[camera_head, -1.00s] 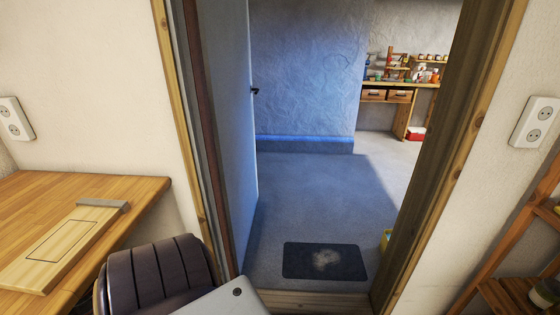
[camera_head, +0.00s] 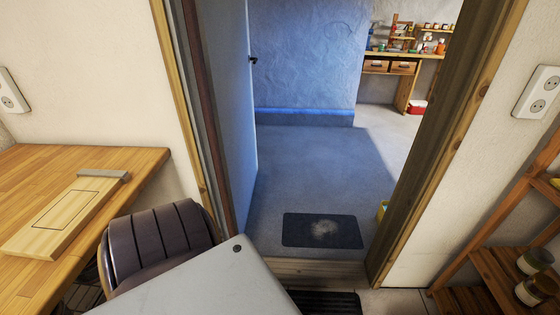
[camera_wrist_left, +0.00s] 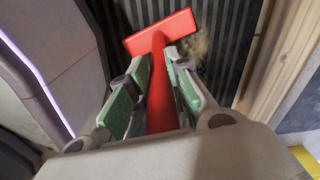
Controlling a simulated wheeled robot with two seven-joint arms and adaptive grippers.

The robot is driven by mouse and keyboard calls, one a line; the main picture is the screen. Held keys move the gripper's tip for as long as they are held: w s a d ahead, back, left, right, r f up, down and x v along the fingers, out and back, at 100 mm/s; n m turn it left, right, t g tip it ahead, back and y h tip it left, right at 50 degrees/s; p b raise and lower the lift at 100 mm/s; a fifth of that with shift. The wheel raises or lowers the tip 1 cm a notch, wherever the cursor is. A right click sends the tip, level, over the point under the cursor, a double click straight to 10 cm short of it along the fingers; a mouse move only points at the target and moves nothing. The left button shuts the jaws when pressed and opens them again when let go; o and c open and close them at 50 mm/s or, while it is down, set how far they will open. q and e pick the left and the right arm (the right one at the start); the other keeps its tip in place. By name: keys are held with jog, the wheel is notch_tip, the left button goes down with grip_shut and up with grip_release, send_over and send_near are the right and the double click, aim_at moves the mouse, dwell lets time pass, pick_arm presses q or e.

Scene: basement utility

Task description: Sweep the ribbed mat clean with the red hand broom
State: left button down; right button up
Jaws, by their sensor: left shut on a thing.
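The red hand broom (camera_wrist_left: 160,70) is in my left gripper (camera_wrist_left: 152,85), whose green-padded fingers are shut around its handle in the left wrist view. Its wide red head (camera_wrist_left: 161,33) points away from me, over or near the ribbed mat (camera_wrist_left: 225,30). I cannot tell whether the head touches the mat. The mat is dark with raised ribs; a tan patch of dirt (camera_wrist_left: 200,42) shows on it beside the broom head. In the head view, part of the ribbed mat (camera_head: 328,303) shows at the bottom, before the doorway. My right gripper is not in view.
A wooden threshold (camera_head: 312,272) lies beyond the ribbed mat. Past it is a flat dark mat (camera_head: 294,234) with a pale dusty patch (camera_head: 325,229). A dark chair (camera_head: 165,236) and wooden table (camera_head: 130,165) stand left; a wooden shelf (camera_head: 490,270) stands right.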

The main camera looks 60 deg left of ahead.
pick_arm(q)
jog(key=shift+w+d, duration=0.8)
jog(key=shift+w, duration=0.2)
